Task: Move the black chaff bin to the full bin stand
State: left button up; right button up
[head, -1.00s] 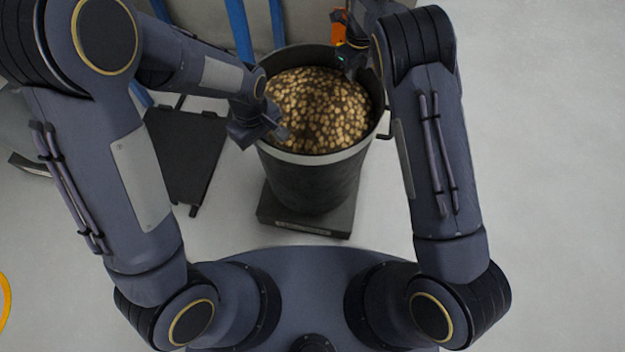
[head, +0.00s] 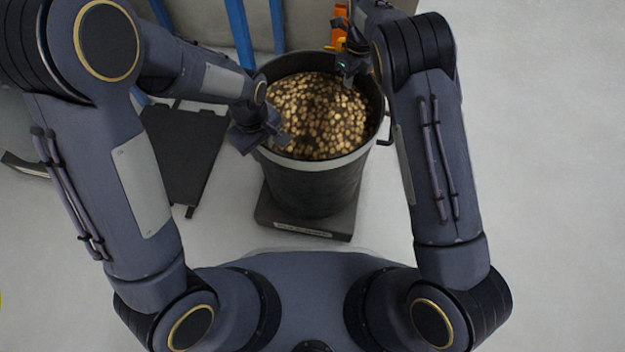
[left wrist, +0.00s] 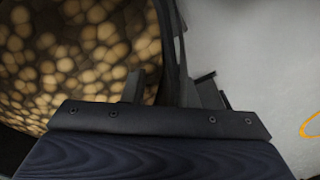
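The black chaff bin (head: 315,187) is full of tan pieces (head: 325,110) and stands upright on a dark flat stand (head: 322,228) with a label at its front edge, too small to read. My left gripper (head: 268,132) is at the bin's left rim. In the left wrist view its fingers (left wrist: 162,92) straddle the bin wall, one inside above the pieces and one outside, and tan pieces show between the inner finger and the wall, so it looks open. My right gripper (head: 349,72) is at the far right rim, its fingers too small to read.
A black flat platform (head: 185,155) lies on the floor left of the bin; I cannot tell which is the full bin stand. Blue posts (head: 239,35) and an orange part (head: 340,22) stand behind the bin. The floor at the right is clear.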

pick_arm(q)
notch_tip(320, 180, up, 12)
jog(key=shift+s+a+f, duration=0.1)
jog(key=shift+a+f, duration=0.05)
jog(key=shift+f, duration=0.1)
jog(key=shift+r, duration=0.2)
pick_arm(e)
jog(key=shift+r, duration=0.15)
notch_tip(320, 180, up, 12)
jog(key=shift+w+d+f, duration=0.1)
jog(key=shift+d+f, duration=0.05)
dwell(0.5)
